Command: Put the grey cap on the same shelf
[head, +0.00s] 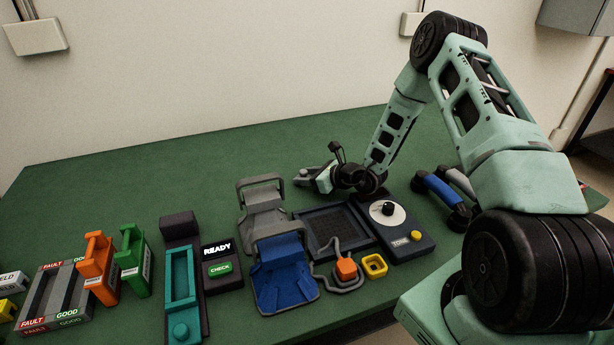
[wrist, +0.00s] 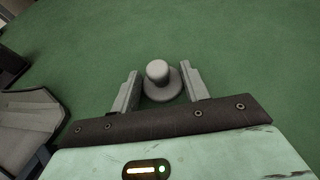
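The grey cap (wrist: 160,78), a round knob on a wider flange, is between the two fingers of my gripper (wrist: 161,88) in the wrist view. The fingers are apart, one on each side of the cap, and I see no clear grip on it. In the head view my gripper (head: 308,179) is low over the far part of the green table, beyond the dark tray, and the cap (head: 303,172) shows only small there. I cannot tell which thing is the shelf the task names.
A grey cradle (head: 262,192) stands left of my gripper, with a blue cradle (head: 284,275) nearer. A fault/good rack (head: 50,300) is far left. The table's back is clear.

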